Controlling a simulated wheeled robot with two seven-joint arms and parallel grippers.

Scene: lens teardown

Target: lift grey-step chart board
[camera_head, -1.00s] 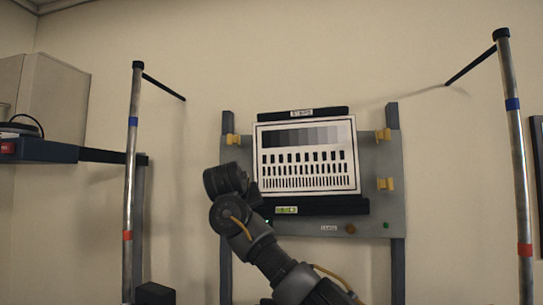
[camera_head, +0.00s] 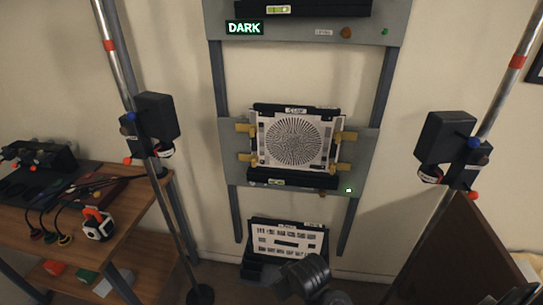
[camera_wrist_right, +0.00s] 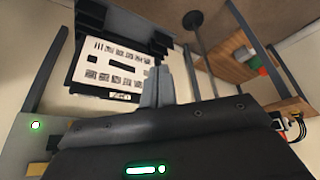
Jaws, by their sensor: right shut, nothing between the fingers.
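The grey-step chart itself is out of the head view. Only the ledge of the upper panel (camera_head: 318,8) that carried it a second ago shows at the top edge. Two other chart boards are visible: a star chart (camera_head: 297,142) on the lower panel between yellow clips, and a white board with rows of small patches (camera_head: 287,241) in a dark rack near the floor. The patch board (camera_wrist_right: 108,67) also shows in the right wrist view, behind my right gripper's fingers (camera_wrist_right: 158,85). These fingers are shut and empty. My left gripper is not in view.
Lamp boxes (camera_head: 155,118) and (camera_head: 445,137) hang on metal poles at both sides. A wooden bench (camera_head: 130,215) with cables stands at left. A brown panel (camera_head: 455,255) leans at lower right. A lit DARK sign (camera_head: 245,28) sits on the upper panel.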

